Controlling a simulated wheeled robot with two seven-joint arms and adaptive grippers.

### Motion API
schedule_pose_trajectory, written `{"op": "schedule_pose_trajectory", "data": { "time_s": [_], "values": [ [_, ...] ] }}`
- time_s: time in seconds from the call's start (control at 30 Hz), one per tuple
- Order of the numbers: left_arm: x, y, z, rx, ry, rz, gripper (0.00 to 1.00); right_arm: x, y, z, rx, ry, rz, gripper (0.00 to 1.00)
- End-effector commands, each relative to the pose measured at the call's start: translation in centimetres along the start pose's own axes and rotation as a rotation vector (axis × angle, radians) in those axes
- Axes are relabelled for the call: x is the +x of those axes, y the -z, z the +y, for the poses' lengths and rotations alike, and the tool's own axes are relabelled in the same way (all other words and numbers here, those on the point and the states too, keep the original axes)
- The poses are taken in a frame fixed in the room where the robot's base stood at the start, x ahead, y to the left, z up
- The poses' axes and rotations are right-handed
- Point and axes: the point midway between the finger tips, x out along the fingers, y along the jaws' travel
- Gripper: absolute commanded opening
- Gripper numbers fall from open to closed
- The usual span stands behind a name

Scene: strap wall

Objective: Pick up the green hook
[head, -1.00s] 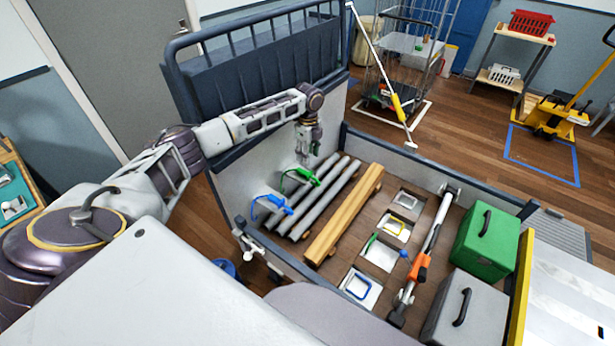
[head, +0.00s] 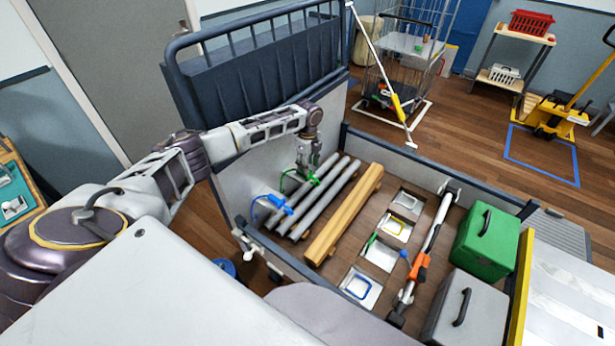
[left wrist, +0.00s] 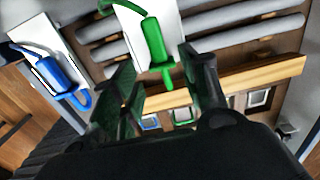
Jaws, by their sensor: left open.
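The green hook (head: 284,180) hangs at the wall panel beside the grey bars. In the head view my left gripper (head: 306,168) is just over it and hides part of it. In the left wrist view the green hook (left wrist: 154,40) has its thick handle and lower tip ahead of and between the fingers of my open left gripper (left wrist: 160,72). I cannot tell whether the fingers touch it. My right gripper is not in view.
A blue hook (head: 279,205) hangs close by on the left. Grey bars (head: 322,200) and a wooden beam (head: 342,218) lie to the right. A dark railing (head: 262,60) stands behind my left arm. A green case (head: 487,242) is farther right.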

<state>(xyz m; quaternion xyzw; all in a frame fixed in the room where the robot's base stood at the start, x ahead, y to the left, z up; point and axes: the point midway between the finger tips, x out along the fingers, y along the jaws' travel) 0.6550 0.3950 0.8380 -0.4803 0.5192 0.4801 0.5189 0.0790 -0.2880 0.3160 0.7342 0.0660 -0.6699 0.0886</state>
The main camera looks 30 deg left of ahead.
Motion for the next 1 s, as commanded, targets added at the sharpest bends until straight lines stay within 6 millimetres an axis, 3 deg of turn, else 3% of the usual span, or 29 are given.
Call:
{"op": "schedule_pose_trajectory", "data": {
  "time_s": [0.4, 0.93, 1.0],
  "values": [
    [4.0, -0.3, -0.1, 0.000, 0.000, 0.000, 0.45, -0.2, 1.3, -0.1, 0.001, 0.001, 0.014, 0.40],
    [4.3, -0.3, -0.1, 0.000, 0.000, -0.001, 0.45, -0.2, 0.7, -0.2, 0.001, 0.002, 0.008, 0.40],
    [4.3, -0.3, -0.1, 0.000, 0.000, 0.000, 0.37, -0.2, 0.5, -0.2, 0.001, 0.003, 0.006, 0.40]
  ]
}}
